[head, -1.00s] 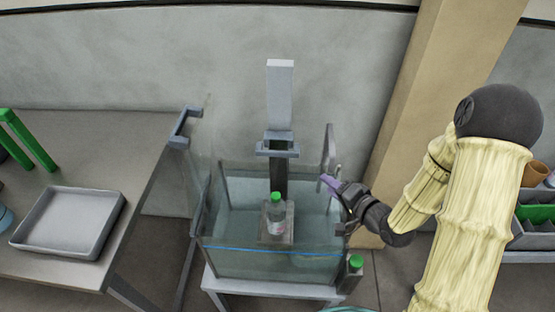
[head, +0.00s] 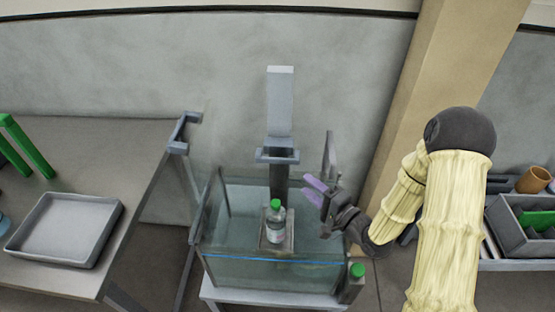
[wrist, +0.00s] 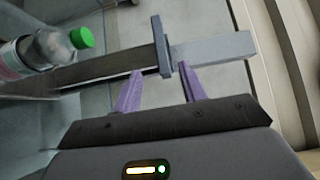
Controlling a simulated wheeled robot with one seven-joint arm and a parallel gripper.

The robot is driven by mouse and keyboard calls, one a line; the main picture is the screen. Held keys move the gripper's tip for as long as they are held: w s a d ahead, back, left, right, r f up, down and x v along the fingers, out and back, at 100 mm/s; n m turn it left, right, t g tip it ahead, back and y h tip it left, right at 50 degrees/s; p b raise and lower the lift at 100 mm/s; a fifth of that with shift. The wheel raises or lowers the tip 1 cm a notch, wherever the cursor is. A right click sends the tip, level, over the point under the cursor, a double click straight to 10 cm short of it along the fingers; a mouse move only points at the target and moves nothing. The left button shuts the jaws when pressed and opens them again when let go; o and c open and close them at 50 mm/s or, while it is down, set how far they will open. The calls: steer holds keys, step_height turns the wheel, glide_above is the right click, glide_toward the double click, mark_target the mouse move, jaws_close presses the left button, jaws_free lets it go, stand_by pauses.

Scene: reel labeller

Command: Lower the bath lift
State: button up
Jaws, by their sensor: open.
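The bath lift is a grey upright column (head: 280,100) with a crossbar (head: 277,155) at the back of a clear tank (head: 225,270). Its small platform (head: 264,243) carries an upright clear bottle (head: 276,222) with a green cap. I cannot tell how deep the platform sits in the liquid. My gripper (head: 314,190) has purple fingers, is open and empty, and is near the tank's right side. In the wrist view, the column (wrist: 215,48) and crossbar (wrist: 161,47) show beyond the spread fingertips (wrist: 160,80); the bottle (wrist: 45,50) is at the left.
A green-topped post (head: 357,270) is at the tank's front right. A table at the left holds a grey tray (head: 65,230) and a green stand (head: 28,148). A bin (head: 515,225) is at the right, beside a tan pillar (head: 425,70).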

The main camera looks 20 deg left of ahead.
mark_target(279, 162)
steer(key=p+x, duration=0.2)
steer(key=x, duration=1.2)
steer(key=shift+w, duration=0.1)
steer(key=shift+c, duration=0.2)
jaws_close()
